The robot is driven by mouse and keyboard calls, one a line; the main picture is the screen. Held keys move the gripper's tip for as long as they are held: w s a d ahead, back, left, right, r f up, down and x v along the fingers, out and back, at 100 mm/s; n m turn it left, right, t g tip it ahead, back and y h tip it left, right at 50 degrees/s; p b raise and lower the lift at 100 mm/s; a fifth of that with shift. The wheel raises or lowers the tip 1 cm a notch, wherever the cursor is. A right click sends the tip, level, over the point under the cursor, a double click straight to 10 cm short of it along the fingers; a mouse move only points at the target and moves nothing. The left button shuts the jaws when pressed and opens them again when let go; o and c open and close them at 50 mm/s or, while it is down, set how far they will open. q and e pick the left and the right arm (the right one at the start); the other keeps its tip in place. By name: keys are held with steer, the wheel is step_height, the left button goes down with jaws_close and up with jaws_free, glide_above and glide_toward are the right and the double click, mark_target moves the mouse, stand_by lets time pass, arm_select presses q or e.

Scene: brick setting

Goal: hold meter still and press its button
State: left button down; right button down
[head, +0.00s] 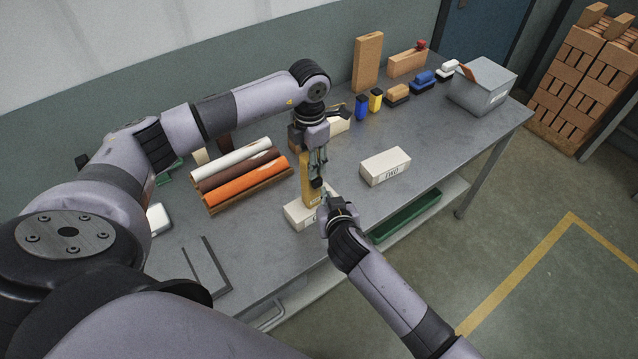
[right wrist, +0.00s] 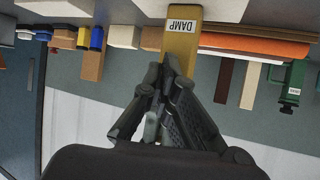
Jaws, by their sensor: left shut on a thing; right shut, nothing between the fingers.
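The yellow meter (head: 306,183) stands roughly upright at a pale block (head: 298,213) near the table's front edge. In the right wrist view the meter (right wrist: 180,50) shows a white label reading DAMP; I cannot make out its button. My left gripper (head: 317,181) comes down from above and is shut on the meter. My right gripper (head: 326,198) is shut and empty, with its fingertips close to the meter's front. In the right wrist view its fingers (right wrist: 168,62) overlap the meter's edge, and I cannot tell whether they touch it.
A pale block marked TWO (head: 385,167) lies right of the meter. White, brown and orange rolls (head: 248,184) lie in a rack to the left. Small blocks, brushes and a grey bin (head: 482,88) stand at the back right. Table between TWO and the bin is clear.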

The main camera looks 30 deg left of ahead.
steer(key=shift+w+a, duration=0.1)
steer(key=shift+a, duration=0.15)
steer(key=shift+w+a, duration=0.15)
steer(key=shift+a, duration=0.2)
stand_by(0.6)
steer(key=shift+w+a+r, duration=0.15)
steer(key=shift+a, duration=0.25)
stand_by(0.5)
steer(key=shift+r, duration=0.1)
steer(key=shift+s+d+r, duration=0.15)
steer(key=shift+s+r, duration=0.05)
steer(key=shift+s, duration=0.35)
steer(key=shift+s+d+r, duration=0.1)
steer(key=shift+s+r, duration=0.05)
steer(key=shift+s, duration=0.35)
steer(key=shift+d, duration=0.1)
steer(key=d, duration=0.2)
steer(key=s+d, duration=0.1)
steer(key=d, duration=0.1)
steer(key=shift+s+d, duration=0.2)
steer(key=shift+d, duration=0.2)
